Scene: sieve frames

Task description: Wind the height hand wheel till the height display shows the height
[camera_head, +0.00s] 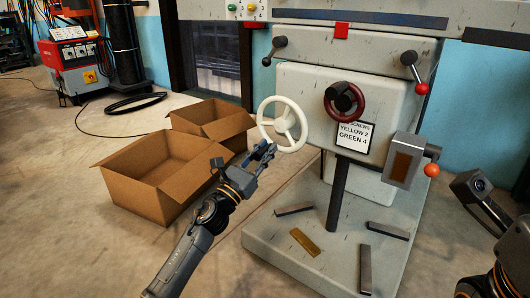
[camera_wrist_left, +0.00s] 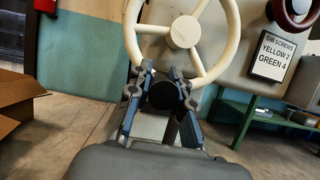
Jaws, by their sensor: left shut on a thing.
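A white hand wheel (camera_head: 283,124) with spokes is on the front of the grey machine; it also fills the top of the left wrist view (camera_wrist_left: 184,32). My left gripper (camera_head: 262,152) is at its lower left rim. In the left wrist view my left gripper (camera_wrist_left: 161,98) has its fingers either side of a dark round knob (camera_wrist_left: 163,95) at the bottom of the rim, and is shut on it. A dark red hand wheel (camera_head: 344,103) with a black hub is to the right. I cannot make out a height reading. My right gripper's fingers are not visible.
A sign (camera_head: 354,135) reads "GIB SCREWS YELLOW 2 GREEN 4". A grey box (camera_head: 402,160) and levers with red and orange knobs stick out at the right. Metal bars lie on the machine's base (camera_head: 285,252). Open cardboard boxes (camera_head: 150,185) stand on the floor left of my left arm.

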